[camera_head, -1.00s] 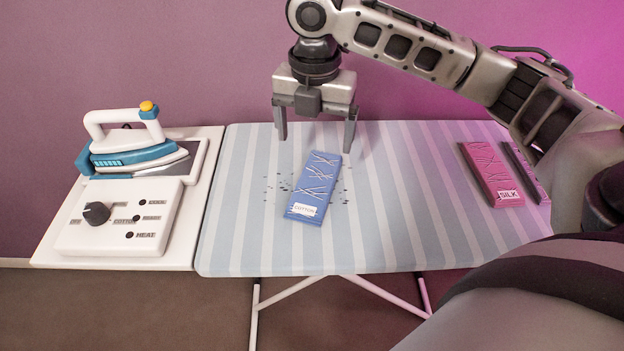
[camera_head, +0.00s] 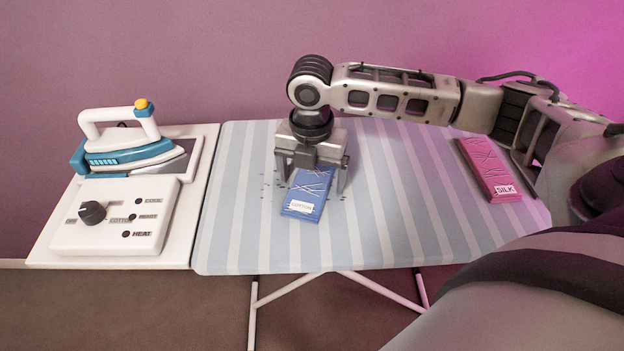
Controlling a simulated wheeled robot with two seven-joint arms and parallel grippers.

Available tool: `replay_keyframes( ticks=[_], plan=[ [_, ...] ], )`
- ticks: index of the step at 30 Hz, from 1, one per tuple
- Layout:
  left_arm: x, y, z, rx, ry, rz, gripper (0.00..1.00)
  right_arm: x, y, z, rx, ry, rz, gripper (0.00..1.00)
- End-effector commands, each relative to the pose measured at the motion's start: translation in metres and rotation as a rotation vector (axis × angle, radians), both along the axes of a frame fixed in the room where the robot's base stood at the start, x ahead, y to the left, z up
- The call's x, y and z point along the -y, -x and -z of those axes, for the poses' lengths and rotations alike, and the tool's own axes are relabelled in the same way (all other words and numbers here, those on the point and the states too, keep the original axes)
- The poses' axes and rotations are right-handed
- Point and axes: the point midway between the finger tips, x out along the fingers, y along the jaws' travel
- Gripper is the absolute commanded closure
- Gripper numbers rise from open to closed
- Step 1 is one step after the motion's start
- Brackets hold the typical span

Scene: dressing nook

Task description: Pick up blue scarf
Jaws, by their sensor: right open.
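The blue scarf (camera_head: 306,196) is a flat folded piece with white crossing lines and a label reading COTTON. It lies on the striped ironing board (camera_head: 400,235), left of the board's middle. My right gripper (camera_head: 312,184) is open and points down over the scarf's far part. Its fingers are at either side of the scarf, and its body hides the far end. I cannot tell whether the fingers touch the scarf. My left gripper is not in view.
A pink scarf labelled SILK (camera_head: 487,170) lies at the board's right, with a dark item beside it partly behind my arm. A blue and white iron (camera_head: 125,145) stands on a white panel with a heat knob (camera_head: 92,212) at left. Dark specks surround the blue scarf.

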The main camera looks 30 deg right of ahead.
Motion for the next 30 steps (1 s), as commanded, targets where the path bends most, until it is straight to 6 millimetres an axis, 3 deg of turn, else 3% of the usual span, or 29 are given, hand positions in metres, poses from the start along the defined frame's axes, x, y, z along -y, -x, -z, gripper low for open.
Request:
replay_keyframes(
  ticks=[2, 7, 20, 26, 30],
  plan=[
    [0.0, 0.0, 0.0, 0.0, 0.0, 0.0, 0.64, 0.0, 0.0, 0.0, 0.0, 0.0, 0.0, 0.11],
    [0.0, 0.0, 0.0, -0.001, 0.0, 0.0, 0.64, 0.0, 0.0, 0.0, 0.0, 0.0, 0.0, 0.58],
    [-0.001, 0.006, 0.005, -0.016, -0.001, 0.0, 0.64, 0.0, -0.001, -0.007, 0.003, -0.001, 0.0, 0.6],
    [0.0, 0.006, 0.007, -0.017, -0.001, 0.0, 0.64, 0.0, -0.001, -0.032, 0.006, -0.001, -0.001, 0.6],
    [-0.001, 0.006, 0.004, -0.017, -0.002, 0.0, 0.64, -0.018, 0.014, -0.06, 0.006, -0.004, -0.007, 0.6]
  ],
)
